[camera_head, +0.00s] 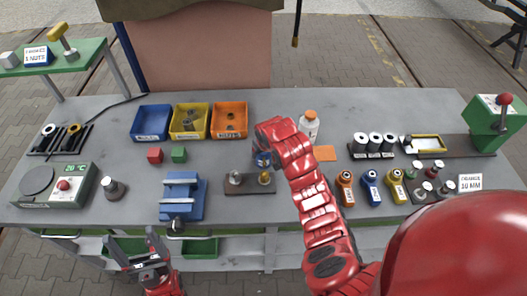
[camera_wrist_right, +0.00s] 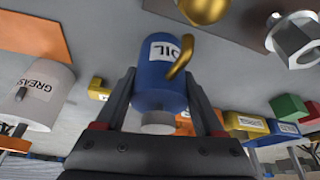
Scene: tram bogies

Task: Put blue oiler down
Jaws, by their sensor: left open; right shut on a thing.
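The blue oiler (camera_wrist_right: 158,75), a blue cylinder with an OIL label and a brass-coloured spout, is between the fingers of my right gripper (camera_wrist_right: 163,98). In the head view only a little of the blue oiler (camera_head: 262,159) shows, because my red right arm covers most of it. My right gripper is shut on it, above the grey workbench (camera_head: 290,105); I cannot tell whether it touches the bench. My left gripper (camera_head: 137,250) is open and empty at the bench's front edge.
An orange square (camera_head: 325,153) lies right of my right arm, near a white grease bottle (camera_head: 309,125). A board with metal fittings (camera_head: 249,188) and a blue vise (camera_head: 182,195) stand nearer the front. Blue, yellow and orange bins (camera_head: 229,120) stand behind.

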